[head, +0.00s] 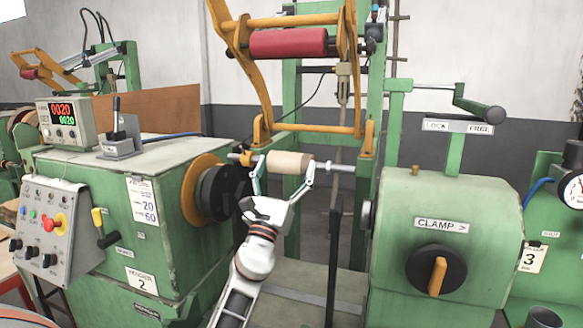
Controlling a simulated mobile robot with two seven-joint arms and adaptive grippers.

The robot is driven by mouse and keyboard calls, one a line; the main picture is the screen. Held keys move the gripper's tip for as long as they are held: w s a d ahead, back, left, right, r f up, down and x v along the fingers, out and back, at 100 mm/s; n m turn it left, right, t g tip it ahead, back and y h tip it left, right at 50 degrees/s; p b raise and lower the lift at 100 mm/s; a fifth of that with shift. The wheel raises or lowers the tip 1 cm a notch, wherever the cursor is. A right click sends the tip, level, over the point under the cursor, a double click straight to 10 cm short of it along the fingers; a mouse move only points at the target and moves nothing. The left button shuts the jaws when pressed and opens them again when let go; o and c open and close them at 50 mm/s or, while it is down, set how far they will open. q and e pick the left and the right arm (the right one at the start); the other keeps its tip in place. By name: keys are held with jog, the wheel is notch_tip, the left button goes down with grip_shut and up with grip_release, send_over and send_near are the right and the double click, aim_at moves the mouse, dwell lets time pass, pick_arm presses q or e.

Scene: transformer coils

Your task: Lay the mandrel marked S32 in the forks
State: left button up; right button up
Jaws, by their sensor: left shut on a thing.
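My left gripper (283,181) is shut on a mandrel, a tan cylinder (290,163) on a steel shaft. The fingers come up from below, one near each end of the cylinder. The shaft lies nearly level between the dark faceplate (222,192) of the left green machine and the green clamp housing (445,245) on the right. No S32 mark is readable on the mandrel. A dark upright post (333,262) stands below the shaft's right part; I cannot tell whether it is a fork or touches the shaft. My right gripper is out of view.
An orange frame with a red roller (288,43) hangs above and behind the mandrel. A black clamp knob (436,269) with an orange handle is on the right housing. A LOCK/FREE lever (480,108) is above it. A control panel (45,225) stands at left.

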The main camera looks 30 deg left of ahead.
pick_arm(q)
jog(key=shift+w+a+r+y, duration=0.25)
jog(key=shift+w+r+y, duration=0.1)
jog(key=shift+w+y, duration=0.05)
jog(key=shift+s+f+b, duration=0.15)
jog(key=shift+f+b, duration=0.35)
jog(key=shift+b, duration=0.05)
notch_tip(320, 180, down, 2)
jog(key=shift+f+b, duration=0.15)
jog(key=shift+b, duration=0.75)
notch_tip(320, 180, down, 9)
jog(key=b, duration=0.6)
jog(key=shift+r, duration=0.2)
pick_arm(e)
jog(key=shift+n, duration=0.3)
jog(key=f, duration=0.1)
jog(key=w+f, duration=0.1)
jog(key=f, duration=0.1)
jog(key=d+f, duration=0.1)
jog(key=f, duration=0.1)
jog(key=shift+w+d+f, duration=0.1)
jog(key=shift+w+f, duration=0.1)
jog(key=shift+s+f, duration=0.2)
pick_arm(q)
jog(key=shift+f+b, duration=0.25)
jog(key=shift+b, duration=0.1)
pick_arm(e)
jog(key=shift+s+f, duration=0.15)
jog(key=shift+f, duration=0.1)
